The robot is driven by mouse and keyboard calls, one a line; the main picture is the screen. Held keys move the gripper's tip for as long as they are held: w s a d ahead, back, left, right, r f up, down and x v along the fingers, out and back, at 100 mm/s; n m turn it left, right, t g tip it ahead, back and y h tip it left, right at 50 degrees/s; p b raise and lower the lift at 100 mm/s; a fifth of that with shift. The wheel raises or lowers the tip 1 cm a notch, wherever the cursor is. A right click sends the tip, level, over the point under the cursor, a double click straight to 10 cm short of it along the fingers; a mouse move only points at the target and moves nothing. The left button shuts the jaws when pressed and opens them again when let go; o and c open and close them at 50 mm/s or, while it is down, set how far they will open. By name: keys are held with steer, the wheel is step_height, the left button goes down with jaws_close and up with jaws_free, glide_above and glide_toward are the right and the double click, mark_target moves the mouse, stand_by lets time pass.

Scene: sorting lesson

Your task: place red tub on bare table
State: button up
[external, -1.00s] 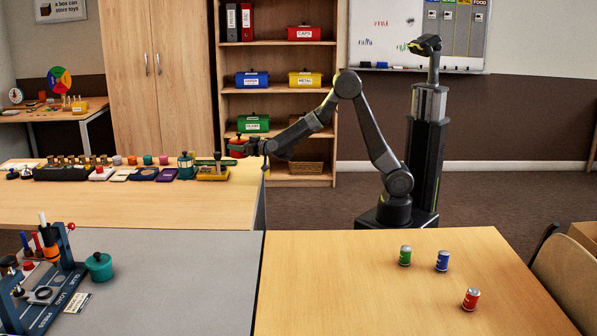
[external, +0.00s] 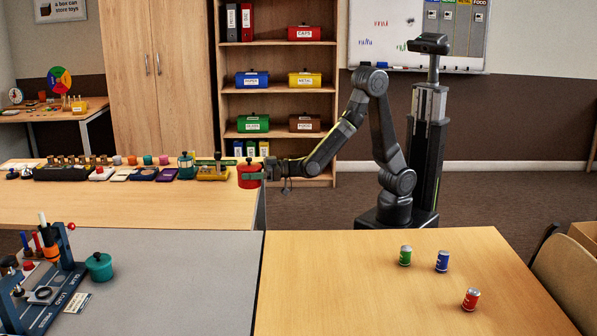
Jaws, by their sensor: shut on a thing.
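The red tub (external: 248,180) is at the right end of the far wooden table (external: 150,208), close to its edge. My gripper (external: 262,176) reaches in from the right and is shut on the tub. The tub looks upright. Its base is at or just above the tabletop; I cannot tell if it touches. The bare front part of that table lies in front of it.
A yellow box with a green-topped device (external: 213,172) stands just left of the tub. A row of small trays and pegs runs along the table's back. A grey table (external: 180,270) holds a green pot (external: 99,266). Several cans stand on the right table (external: 350,290).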

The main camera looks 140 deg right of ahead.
steer(key=a+n+t+y, duration=0.3)
steer(key=a+n+y, duration=0.3)
steer(key=a, duration=2.2)
steer(key=y, duration=0.4)
steer(key=shift+a+n+p, duration=0.3)
steer(key=shift+a+n, duration=0.1)
steer(key=shift+w+d+r+p, duration=0.15)
steer(key=shift+w+r+p, duration=0.35)
steer(key=shift+p, duration=0.5)
steer(key=w+r+m+h+p, duration=0.1)
steer(key=r+p, duration=0.1)
steer(key=p, duration=0.3)
steer(key=shift+w+p, duration=0.1)
steer(key=shift+p, duration=0.2)
steer(key=r+m+h+p, duration=0.1)
steer(key=p, duration=0.4)
steer(key=m+h+p, duration=0.1)
steer(key=h+p, duration=0.1)
steer(key=p, duration=0.3)
steer(key=shift+w+r+g, duration=0.3)
steer(key=shift+w+r, duration=0.05)
steer(key=shift+r, duration=0.05)
steer(key=shift+h+p, duration=0.3)
steer(key=shift+p, duration=0.2)
steer(key=shift+s, duration=0.1)
